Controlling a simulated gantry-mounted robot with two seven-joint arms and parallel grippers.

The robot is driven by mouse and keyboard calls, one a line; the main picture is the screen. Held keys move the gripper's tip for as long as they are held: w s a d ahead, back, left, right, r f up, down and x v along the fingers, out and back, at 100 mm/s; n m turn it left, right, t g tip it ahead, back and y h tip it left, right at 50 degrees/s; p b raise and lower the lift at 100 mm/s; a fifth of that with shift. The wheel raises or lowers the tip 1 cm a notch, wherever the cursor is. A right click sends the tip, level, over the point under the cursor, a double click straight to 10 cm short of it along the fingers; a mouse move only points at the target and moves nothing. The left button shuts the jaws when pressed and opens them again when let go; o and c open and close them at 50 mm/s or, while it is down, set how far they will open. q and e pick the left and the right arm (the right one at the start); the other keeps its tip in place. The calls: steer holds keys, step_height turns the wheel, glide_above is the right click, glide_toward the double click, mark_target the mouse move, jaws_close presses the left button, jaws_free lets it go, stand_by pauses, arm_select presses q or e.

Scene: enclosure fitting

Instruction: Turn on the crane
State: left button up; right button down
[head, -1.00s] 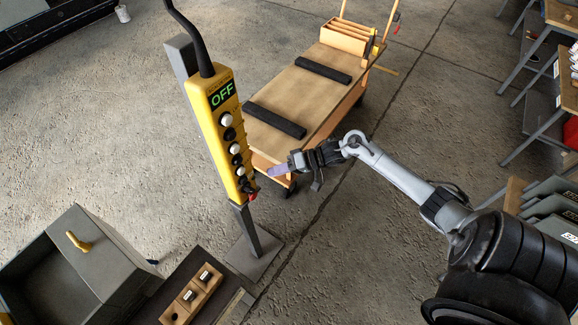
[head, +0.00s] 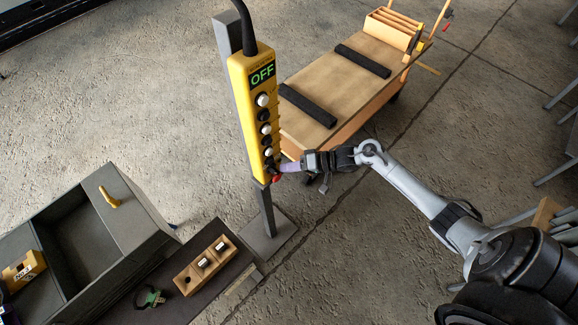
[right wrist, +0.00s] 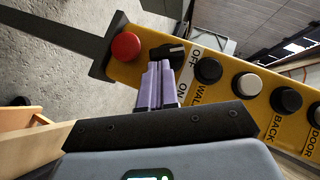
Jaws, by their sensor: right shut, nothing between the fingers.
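The yellow crane pendant (head: 250,112) hangs upright by a grey post in the head view. Its display (head: 262,75) reads OFF in green. The right wrist view shows its red button (right wrist: 126,46), a black rotary switch (right wrist: 168,54) by the OFF and ON labels, and black and white buttons. My right gripper (head: 284,168) is at the pendant's lower end. Its purple fingers (right wrist: 160,80) are shut with nothing between them, tips just by the black switch; I cannot tell whether they touch it. My left gripper is not in view.
An orange-framed cart (head: 345,75) with black strips stands behind the pendant. A grey open box (head: 145,225) and a dark surface with a wooden block (head: 187,282) are at the lower left.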

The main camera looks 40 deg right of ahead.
steer(key=shift+f, duration=0.1)
steer(key=shift+d+f+m+t+y+b, duration=0.1)
steer(key=shift+f+m+t+y+b, duration=0.25)
steer(key=shift+m+y+b, duration=0.45)
steer(key=shift+a+f+m+t+y+b, duration=0.2)
steer(key=shift+f+m+t+y+b, duration=0.4)
steer(key=shift+m+t+y+b, duration=0.45)
steer(key=shift+a+f+m+t+y+b, duration=0.15)
steer(key=shift+f+m+t+y+b, duration=0.6)
steer(key=shift+m+b, duration=0.5)
steer(key=shift+a, duration=0.15)
stand_by(0.6)
stand_by(0.4)
